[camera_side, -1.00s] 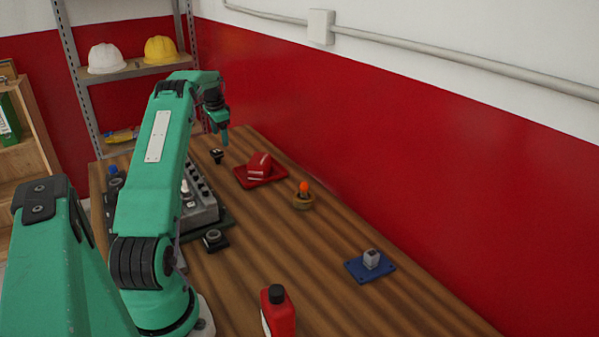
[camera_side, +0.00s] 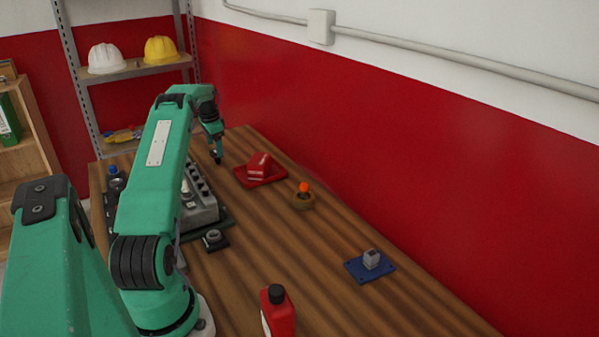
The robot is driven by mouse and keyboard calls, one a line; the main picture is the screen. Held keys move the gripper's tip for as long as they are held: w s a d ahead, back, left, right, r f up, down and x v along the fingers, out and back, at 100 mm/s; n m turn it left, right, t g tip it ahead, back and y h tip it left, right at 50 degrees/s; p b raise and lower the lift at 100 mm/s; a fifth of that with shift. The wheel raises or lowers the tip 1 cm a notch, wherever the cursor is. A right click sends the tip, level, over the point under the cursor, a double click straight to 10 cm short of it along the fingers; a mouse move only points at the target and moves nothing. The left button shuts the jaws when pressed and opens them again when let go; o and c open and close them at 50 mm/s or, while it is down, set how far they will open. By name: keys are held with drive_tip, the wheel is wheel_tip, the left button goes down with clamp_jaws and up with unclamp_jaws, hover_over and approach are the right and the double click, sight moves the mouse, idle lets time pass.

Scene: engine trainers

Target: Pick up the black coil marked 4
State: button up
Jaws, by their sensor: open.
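A small black piece (camera_side: 217,160), probably the coil, is at the far part of the wooden table; no mark 4 can be read on it. My gripper (camera_side: 217,154) is open and lowered right at this piece, covering most of it. I cannot tell whether the fingers are around it or just above it, or whether they touch it.
A grey engine block (camera_side: 202,206) stands left of centre, partly behind my arm. A black square holder (camera_side: 214,240) lies in front of it. A red tray (camera_side: 262,181), an orange-topped part (camera_side: 304,188), a blue plate (camera_side: 369,267) and a red bottle (camera_side: 278,312) stand to the right.

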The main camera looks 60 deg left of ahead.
sight(216, 157)
drive_tip(key=shift+w+a+f, duration=0.1)
drive_tip(key=shift+a+f, duration=0.05)
drive_tip(key=shift+f, duration=0.7)
drive_tip(key=shift+w+a+f, duration=0.1)
drive_tip(key=shift+a+f, duration=0.05)
drive_tip(key=shift+f, duration=0.65)
drive_tip(key=shift+w+a+f, duration=0.1)
drive_tip(key=shift+a+f, duration=0.05)
drive_tip(key=shift+f, duration=0.7)
drive_tip(key=c, duration=1)
